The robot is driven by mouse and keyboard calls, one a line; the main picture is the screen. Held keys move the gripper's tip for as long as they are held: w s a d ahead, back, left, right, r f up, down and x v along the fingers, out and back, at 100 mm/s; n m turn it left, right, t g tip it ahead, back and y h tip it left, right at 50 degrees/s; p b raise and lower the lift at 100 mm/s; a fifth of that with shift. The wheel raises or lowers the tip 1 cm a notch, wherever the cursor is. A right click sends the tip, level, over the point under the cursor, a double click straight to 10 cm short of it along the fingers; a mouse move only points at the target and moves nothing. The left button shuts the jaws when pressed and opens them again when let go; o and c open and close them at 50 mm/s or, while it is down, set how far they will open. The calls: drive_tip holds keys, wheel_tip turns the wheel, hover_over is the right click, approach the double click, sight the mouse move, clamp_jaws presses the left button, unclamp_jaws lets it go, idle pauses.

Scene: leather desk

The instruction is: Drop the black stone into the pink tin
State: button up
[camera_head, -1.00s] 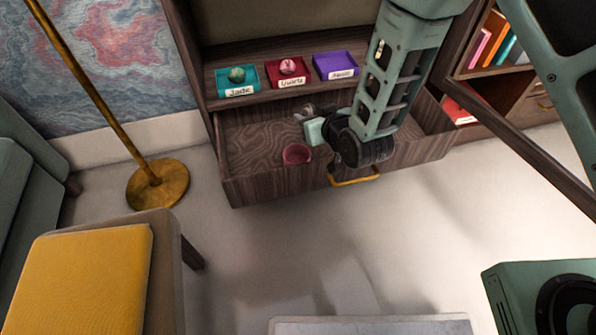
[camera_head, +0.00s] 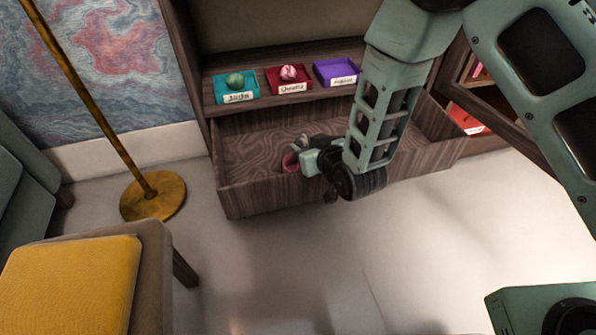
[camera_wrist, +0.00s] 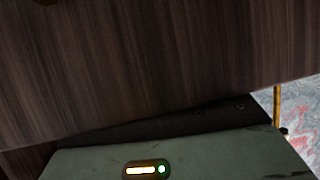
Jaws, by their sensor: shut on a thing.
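The pink tin (camera_head: 290,163) stands in the open drawer (camera_head: 240,198) near its front, partly covered by my gripper in the head view. My gripper (camera_head: 298,144) is at the tin, with its fingers close to or over the rim; I cannot tell if they touch it. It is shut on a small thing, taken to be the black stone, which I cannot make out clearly. In the wrist view, dark wood and my gripper's green housing fill the picture; neither fingertips, stone nor tin shows.
Teal (camera_head: 237,97), red (camera_head: 272,88) and purple (camera_head: 334,83) labelled trays stand on the shelf above the drawer. The teal and red trays each hold a round stone. A brass lamp (camera_head: 153,196) and yellow-cushioned seat (camera_head: 75,285) are at left. Floor in front is clear.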

drive_tip(key=o, duration=1.1)
drive_tip(key=p+v, duration=1)
drive_tip(key=v, duration=0.7)
drive_tip(key=shift+s+p, duration=0.15)
drive_tip(key=shift+p, duration=0.15)
drive_tip(key=shift+r, duration=0.1)
